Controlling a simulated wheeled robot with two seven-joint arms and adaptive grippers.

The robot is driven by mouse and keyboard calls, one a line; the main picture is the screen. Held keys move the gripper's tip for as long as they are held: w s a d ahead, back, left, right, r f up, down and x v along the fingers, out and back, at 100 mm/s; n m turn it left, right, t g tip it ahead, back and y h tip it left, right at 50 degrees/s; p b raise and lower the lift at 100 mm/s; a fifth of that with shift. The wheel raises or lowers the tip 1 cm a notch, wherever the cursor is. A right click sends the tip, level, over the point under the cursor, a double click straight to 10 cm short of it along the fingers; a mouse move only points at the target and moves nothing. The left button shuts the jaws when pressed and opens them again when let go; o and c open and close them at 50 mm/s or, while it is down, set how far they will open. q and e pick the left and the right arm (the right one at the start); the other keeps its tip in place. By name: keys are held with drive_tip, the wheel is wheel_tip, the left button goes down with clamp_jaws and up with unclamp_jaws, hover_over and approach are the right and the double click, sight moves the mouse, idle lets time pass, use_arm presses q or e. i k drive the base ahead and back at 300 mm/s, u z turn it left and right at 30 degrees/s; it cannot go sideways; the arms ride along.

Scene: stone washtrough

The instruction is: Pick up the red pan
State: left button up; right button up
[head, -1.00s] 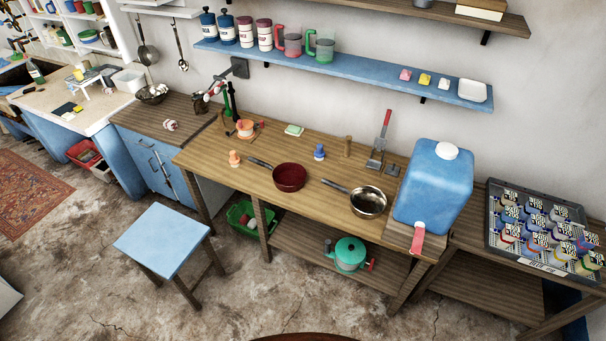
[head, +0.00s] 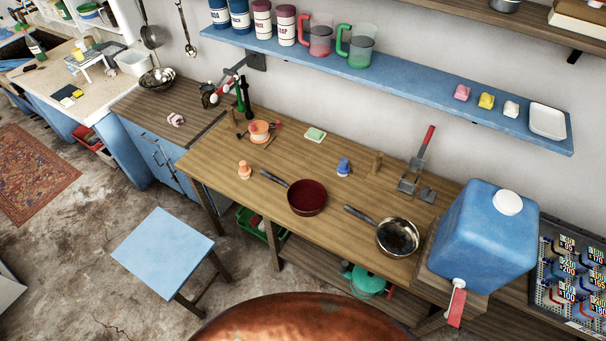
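The red pan (head: 307,198) sits upright on the wooden table (head: 225,160), near its front edge. It is dark red inside, and its dark handle (head: 273,178) points to the upper left. A second, metal pan (head: 397,238) stands to its right, also with its handle to the upper left. Neither of my grippers shows in the head view.
A blue water container (head: 482,240) stands at the table's right end. An orange figure (head: 244,170) and a blue one (head: 343,167) stand near the red pan. A blue stool (head: 163,249) is at front left. A large copper-coloured rounded surface (head: 300,318) fills the bottom.

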sight(306, 198)
drive_tip(key=i, duration=0.85)
